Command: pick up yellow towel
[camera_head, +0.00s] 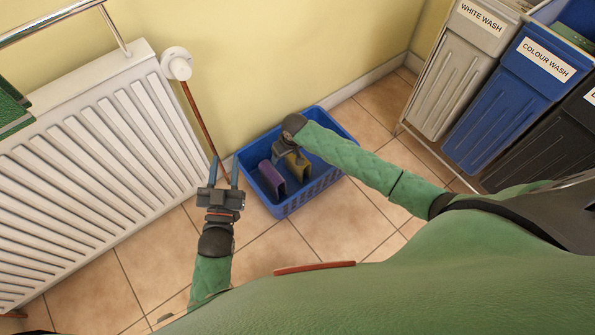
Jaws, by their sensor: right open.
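The yellow towel (301,169) stands folded inside a blue basket (291,206) on the floor, beside a purple towel (270,177). My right arm reaches in from the right over the basket. My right gripper (291,160) points down at the yellow towel and is open, with its fingertips partly hidden against the towel. I cannot tell whether they touch it. My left gripper (224,168) is open and empty, just left of the basket, its two fingers apart and pointing toward the wall.
A white radiator (95,165) with a copper pipe (203,118) stands along the wall at left. White, blue and black laundry bins (510,95) stand at upper right. The tiled floor (285,245) in front of the basket is clear.

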